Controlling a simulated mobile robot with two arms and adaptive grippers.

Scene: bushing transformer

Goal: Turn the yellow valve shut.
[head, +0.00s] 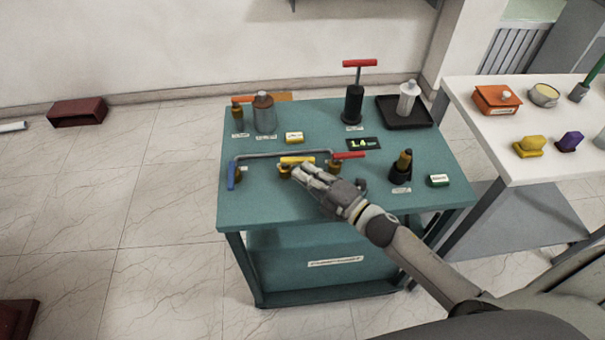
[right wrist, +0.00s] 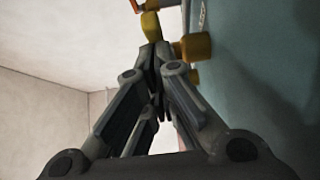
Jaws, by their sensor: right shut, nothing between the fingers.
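The yellow valve has a flat yellow handle (head: 297,160) over a brass body and sits in the middle of a grey pipe on the teal table. The handle lies roughly along the pipe. My right gripper (head: 301,171) is shut and empty, its fingertips right at the valve. In the right wrist view the shut fingertips (right wrist: 153,52) are just below the yellow handle (right wrist: 151,26); I cannot tell whether they touch it. A brass part (right wrist: 193,47) is beside the fingers there. My left gripper is not in view.
On the same pipe are a blue-handled valve (head: 231,176) at left and a red-handled valve (head: 348,155) at right. A black pump (head: 354,103), a glass bottle (head: 264,113) and a black tray (head: 421,119) stand behind. A white table (head: 472,104) is at right.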

